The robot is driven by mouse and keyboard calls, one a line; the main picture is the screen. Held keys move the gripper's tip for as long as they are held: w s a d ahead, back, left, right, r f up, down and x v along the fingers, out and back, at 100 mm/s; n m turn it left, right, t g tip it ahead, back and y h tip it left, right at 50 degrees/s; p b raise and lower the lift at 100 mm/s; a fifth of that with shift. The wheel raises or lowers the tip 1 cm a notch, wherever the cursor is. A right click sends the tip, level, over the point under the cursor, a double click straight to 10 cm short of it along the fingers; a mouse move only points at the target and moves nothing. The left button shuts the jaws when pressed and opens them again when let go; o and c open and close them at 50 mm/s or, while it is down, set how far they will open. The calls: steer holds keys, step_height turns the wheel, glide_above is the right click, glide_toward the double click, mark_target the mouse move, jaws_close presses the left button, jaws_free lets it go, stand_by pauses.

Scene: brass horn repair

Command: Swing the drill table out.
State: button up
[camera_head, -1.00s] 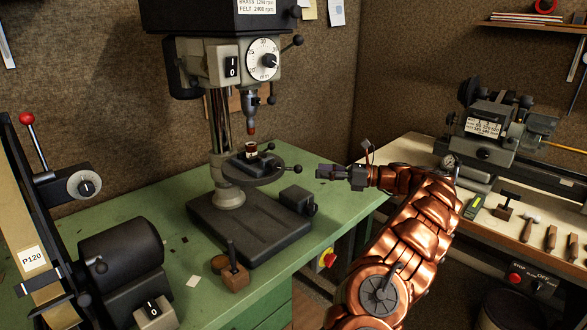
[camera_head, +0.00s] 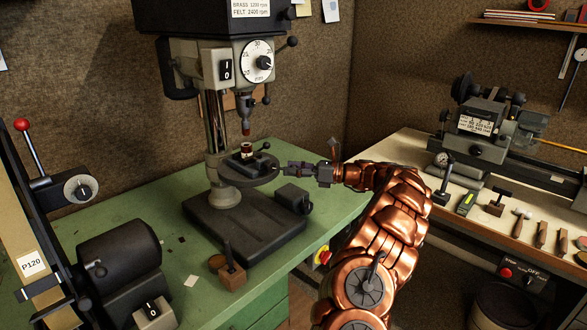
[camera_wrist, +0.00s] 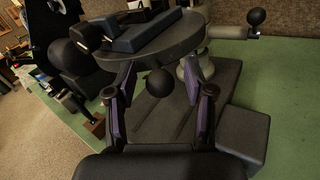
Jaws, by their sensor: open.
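The drill table (camera_head: 250,178) is a dark round plate on the pillar (camera_head: 216,130) of the drill press, below the chuck (camera_head: 245,127). A small clamped work piece (camera_head: 246,150) stands on it. My gripper (camera_head: 287,167) is at the table's right edge. In the wrist view the round table (camera_wrist: 185,42) lies just ahead, with a black ball knob (camera_wrist: 158,82) below its near rim. My open fingers (camera_wrist: 158,88) stand on both sides of this knob, with gaps visible. In the head view my gripper hides the knob.
The press's dark base (camera_head: 245,228) and a black box (camera_head: 293,197) lie below my gripper on the green bench (camera_head: 120,190). Another ball-ended handle (camera_wrist: 257,16) shows at the right of the wrist view. A belt grinder (camera_head: 120,258) stands at the left.

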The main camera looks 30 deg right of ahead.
jaws_close()
stand_by(0.4)
steer(key=shift+a, duration=0.1)
